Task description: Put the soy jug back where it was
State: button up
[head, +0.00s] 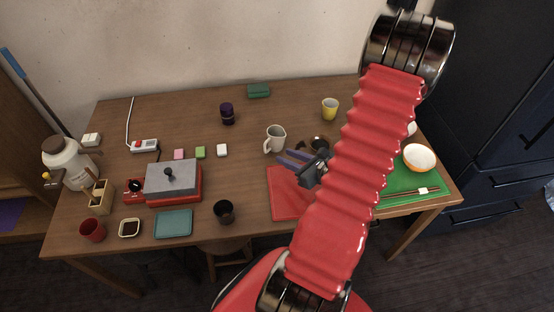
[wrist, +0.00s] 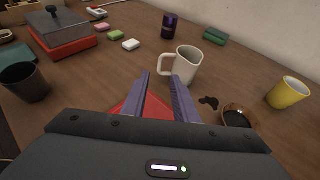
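The soy jug appears to be the pale grey jug (head: 276,138) with a handle on its left side. It stands upright on the wooden table, and also shows in the wrist view (wrist: 185,66), just beyond my fingertips. My gripper (head: 281,158) is open and empty, its two purple fingers (wrist: 161,76) apart and pointing toward the jug without holding it. A small brown bowl of dark liquid (wrist: 238,117) stands right of the fingers, with a dark spill (wrist: 209,102) beside it. My arm hides part of the table's right side.
A red mat (head: 286,203) lies below my gripper. A yellow cup (head: 330,109), a dark purple can (head: 227,114) and a black cup (head: 224,212) stand around. A red-and-grey box (head: 174,184) is left. A green mat (head: 402,178) is right. Table left of the jug is fairly clear.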

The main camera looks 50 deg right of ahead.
jog(key=w+a+r+n+g+y, duration=0.2)
jog(key=a+r+n+y, duration=0.15)
jog(key=a+n, duration=0.35)
jog(key=w+a+r+n+g+y, duration=0.25)
jog(key=a+r+n, duration=0.25)
jog(key=a, duration=0.4)
jog(key=w+a+r+n+g+y, duration=0.1)
jog(key=a+r+n+g+y, duration=0.2)
jog(key=a+n, duration=0.45)
jog(key=s+a+r+n+h, duration=0.4)
jog(key=a+r+n, duration=0.1)
jog(key=r+n, duration=0.2)
jog(key=s+a+r+n+h, duration=0.4)
jog(key=r+n, duration=0.4)
jog(key=n, duration=0.2)
jog(key=shift+a, duration=0.6)
jog(key=shift+g, duration=0.25)
